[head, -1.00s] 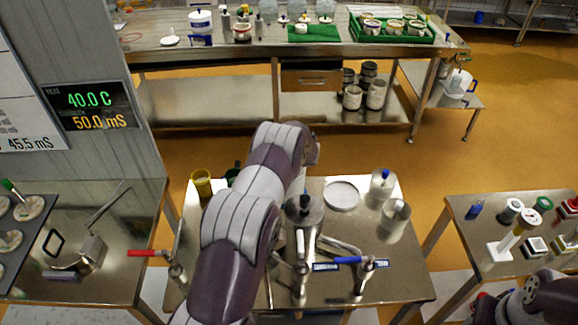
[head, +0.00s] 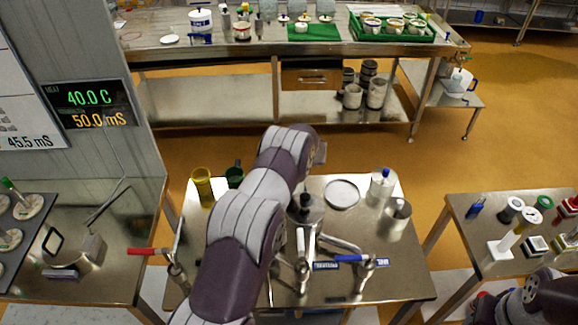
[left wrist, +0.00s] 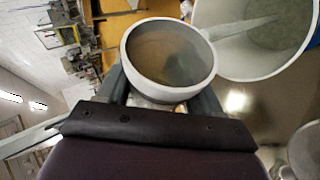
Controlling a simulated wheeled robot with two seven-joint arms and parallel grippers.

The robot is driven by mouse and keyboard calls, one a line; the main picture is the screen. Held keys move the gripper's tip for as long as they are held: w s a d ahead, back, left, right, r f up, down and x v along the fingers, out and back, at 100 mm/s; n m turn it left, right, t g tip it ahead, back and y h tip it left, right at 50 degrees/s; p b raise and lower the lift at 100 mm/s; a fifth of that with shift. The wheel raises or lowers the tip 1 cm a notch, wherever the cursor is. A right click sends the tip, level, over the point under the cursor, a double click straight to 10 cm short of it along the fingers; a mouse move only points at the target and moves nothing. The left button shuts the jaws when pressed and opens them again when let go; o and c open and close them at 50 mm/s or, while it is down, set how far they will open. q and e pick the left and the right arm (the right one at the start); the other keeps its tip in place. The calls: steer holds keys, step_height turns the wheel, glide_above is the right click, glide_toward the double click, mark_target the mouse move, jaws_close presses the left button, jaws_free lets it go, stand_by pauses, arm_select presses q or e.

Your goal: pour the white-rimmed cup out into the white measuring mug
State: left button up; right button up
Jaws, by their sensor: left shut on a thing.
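In the left wrist view the white-rimmed cup (left wrist: 170,57) sits between the fingers of my left gripper (left wrist: 163,98), which is shut on it. Its round mouth faces the camera, with a dull grey-brown inside; I cannot tell how much it holds. Just right of it is a wide pale vessel (left wrist: 262,66) with a grey inside and blue at its edge. It may be the white measuring mug, but I cannot be sure. In the head view my left arm hides the cup and gripper. A white jug with a blue handle (head: 459,82) stands on the far side shelf.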

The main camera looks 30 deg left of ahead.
arm_select(q)
steer(key=shift+w+f, duration=0.1)
steer(key=shift+f, duration=0.05)
steer(key=shift+w+d+r+m+g+y+b, duration=0.25)
steer(key=shift+m+g+y+b, duration=0.35)
steer(key=shift+y+b, duration=0.3)
stand_by(0.4)
steer(key=shift+w+d+f+m+g+y+b, duration=0.25)
steer(key=shift+f+m+b, duration=0.2)
steer(key=shift+b, duration=1.4)
steer(key=shift+r, duration=0.15)
steer(key=shift+s, duration=0.1)
